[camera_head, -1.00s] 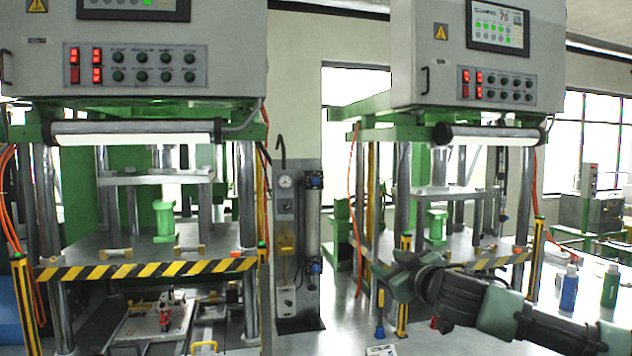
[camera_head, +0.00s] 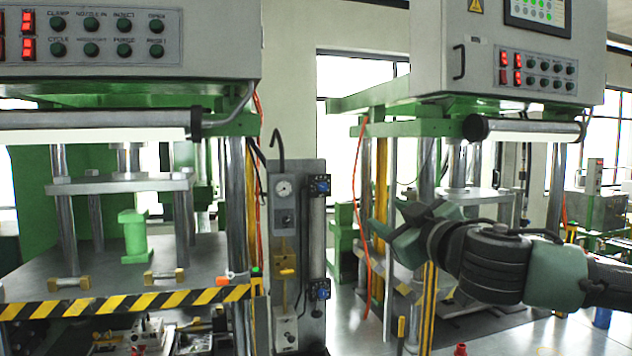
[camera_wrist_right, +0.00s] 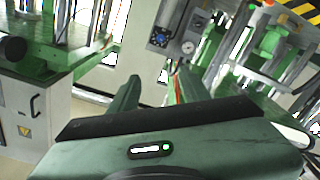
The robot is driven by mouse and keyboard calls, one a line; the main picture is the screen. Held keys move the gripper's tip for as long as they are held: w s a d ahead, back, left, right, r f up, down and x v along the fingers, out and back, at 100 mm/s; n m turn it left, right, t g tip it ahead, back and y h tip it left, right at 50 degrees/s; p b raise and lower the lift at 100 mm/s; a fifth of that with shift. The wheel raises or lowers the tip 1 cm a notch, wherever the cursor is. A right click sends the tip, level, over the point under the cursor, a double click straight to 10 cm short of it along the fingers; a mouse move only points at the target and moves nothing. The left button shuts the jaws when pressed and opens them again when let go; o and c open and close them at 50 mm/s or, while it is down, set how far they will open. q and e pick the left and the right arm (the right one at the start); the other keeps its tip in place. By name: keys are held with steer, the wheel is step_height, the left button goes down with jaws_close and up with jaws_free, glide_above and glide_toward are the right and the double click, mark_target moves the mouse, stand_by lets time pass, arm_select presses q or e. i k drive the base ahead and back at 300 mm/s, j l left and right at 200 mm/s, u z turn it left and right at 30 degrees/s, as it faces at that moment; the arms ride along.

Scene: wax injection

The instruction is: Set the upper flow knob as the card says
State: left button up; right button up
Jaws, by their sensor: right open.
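The upper flow knob (camera_head: 320,187), blue and dark, sits at the top of a clear vertical flow tube (camera_head: 317,240) on the grey panel between the two presses. A similar lower knob (camera_head: 319,290) sits at the tube's foot. In the right wrist view a blue knob (camera_wrist_right: 158,39) shows near the gauge, beyond the fingers. My right gripper (camera_head: 380,222) is open and empty, to the right of the panel and apart from it; its two fingers also show in the wrist view (camera_wrist_right: 158,80). I cannot make out the card. My left gripper is not in view.
A round gauge (camera_head: 283,188) and yellow valve (camera_head: 284,262) are on the same panel. The left press table (camera_head: 90,265) has a striped barrier (camera_head: 130,302). An orange cable (camera_head: 362,200) hangs between panel and right press.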

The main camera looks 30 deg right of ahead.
mark_target(323, 187)
steer(key=i+l, duration=0.25)
steer(key=i, duration=0.25)
steer(key=i+l, duration=0.2)
steer(key=i, duration=0.25)
